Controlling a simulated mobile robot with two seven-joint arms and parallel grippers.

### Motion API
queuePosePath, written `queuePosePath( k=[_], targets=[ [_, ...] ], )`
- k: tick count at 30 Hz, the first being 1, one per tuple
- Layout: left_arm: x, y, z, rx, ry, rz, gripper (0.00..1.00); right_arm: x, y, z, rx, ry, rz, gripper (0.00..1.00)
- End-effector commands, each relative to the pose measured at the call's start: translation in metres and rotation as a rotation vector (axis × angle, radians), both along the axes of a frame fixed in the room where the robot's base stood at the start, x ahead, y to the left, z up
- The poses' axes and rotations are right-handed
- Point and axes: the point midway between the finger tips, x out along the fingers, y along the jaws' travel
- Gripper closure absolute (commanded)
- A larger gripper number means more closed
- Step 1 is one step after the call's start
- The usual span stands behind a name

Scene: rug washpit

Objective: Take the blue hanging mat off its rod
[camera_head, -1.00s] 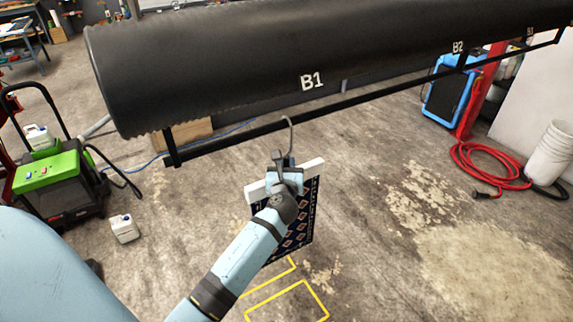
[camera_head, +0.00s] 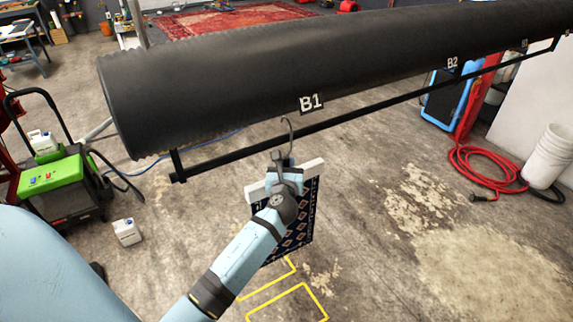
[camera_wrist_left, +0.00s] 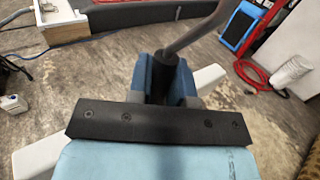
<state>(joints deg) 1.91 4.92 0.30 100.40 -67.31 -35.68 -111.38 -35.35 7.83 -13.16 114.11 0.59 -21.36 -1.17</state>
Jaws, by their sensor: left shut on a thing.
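The blue patterned mat (camera_head: 297,225) hangs from a white hanger bar (camera_head: 311,167) with a grey metal hook (camera_head: 289,133) on top. My left gripper (camera_head: 284,166) is shut on the hanger at the base of the hook. The hook's curved tip shows above the black rod (camera_head: 350,117) and seems clear of it, in front; the exact gap cannot be told. In the left wrist view the hook's stem (camera_wrist_left: 197,38) rises from between the fingers (camera_wrist_left: 165,80), with the white bar (camera_wrist_left: 208,78) to the sides. My forearm hides part of the mat. My right gripper is out of view.
A large black roll (camera_head: 220,85) marked B1 and B2 lies above the rod. A green machine (camera_head: 55,185) and a white jug (camera_head: 127,231) stand left. A red hose (camera_head: 475,170) and white buckets (camera_head: 548,155) are at right. The floor below has yellow markings (camera_head: 290,300).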

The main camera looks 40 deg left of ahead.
Motion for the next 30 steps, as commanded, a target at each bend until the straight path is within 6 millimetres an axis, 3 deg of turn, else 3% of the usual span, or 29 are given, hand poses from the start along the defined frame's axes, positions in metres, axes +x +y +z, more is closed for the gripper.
queuePosePath(
  k=[8,30],
  targets=[
    [-0.001,-0.003,0.000,0.001,-0.001,-0.001,1.00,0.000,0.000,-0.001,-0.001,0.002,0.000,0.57],
    [-0.021,-0.051,0.000,0.000,0.000,-0.001,1.00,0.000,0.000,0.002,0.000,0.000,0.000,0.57]
  ],
)
